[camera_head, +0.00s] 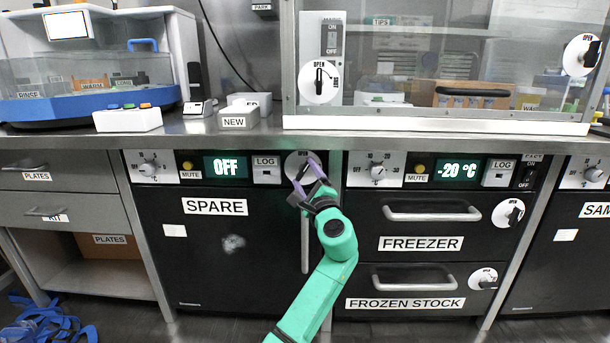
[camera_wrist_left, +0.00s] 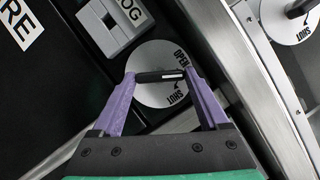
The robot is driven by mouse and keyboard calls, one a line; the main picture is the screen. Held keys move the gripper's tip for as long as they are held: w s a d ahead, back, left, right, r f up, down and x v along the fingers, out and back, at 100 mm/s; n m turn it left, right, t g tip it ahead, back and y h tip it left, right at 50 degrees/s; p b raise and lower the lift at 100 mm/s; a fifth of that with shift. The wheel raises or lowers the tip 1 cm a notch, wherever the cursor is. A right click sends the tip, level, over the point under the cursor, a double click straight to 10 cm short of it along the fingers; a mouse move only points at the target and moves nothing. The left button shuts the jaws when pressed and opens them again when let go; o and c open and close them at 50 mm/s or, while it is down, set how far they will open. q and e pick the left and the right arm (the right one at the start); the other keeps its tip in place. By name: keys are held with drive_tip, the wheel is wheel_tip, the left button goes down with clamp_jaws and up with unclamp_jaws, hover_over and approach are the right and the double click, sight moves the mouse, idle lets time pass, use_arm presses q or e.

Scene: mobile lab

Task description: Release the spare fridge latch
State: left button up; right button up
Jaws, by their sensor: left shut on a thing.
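The spare fridge (camera_head: 225,250) is a black door marked SPARE with a display reading OFF. Its latch is a white round dial (camera_head: 292,160) at the top right, partly hidden by my gripper in the head view. In the left wrist view the dial (camera_wrist_left: 155,55) carries OPEN and SHUT marks and a black latch handle (camera_wrist_left: 160,76). The handle's white-marked end lies on the side of these words, between them. My left gripper (camera_head: 307,170), with purple fingers, is shut on this handle, one finger at each end. My right gripper is not in view.
The freezer drawers (camera_head: 430,228) stand to the right with their own latch dials. A vertical door handle (camera_head: 305,245) is just below my gripper. The metal counter edge (camera_head: 230,138) runs above. Blue straps (camera_head: 45,325) lie on the floor at left.

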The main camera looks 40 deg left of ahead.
use_arm(q)
drive_tip(key=shift+r+n+g, duration=0.15)
drive_tip(key=shift+n+g, duration=0.15)
drive_tip(key=shift+n, duration=0.3)
drive_tip(key=n+g+h+p, duration=0.1)
drive_tip(key=n+p, duration=0.1)
drive_tip(key=n, duration=0.2)
drive_tip(key=shift+r, duration=0.1)
drive_tip(key=shift+n+g+h+p, duration=0.3)
drive_tip(key=shift+n+p, duration=0.2)
drive_tip(key=shift+n, duration=0.1)
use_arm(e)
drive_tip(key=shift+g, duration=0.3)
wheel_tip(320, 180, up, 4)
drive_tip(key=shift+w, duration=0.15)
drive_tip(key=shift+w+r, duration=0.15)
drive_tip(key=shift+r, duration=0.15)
use_arm(q)
drive_tip(key=o, duration=1.2)
drive_tip(key=shift+o, duration=0.2)
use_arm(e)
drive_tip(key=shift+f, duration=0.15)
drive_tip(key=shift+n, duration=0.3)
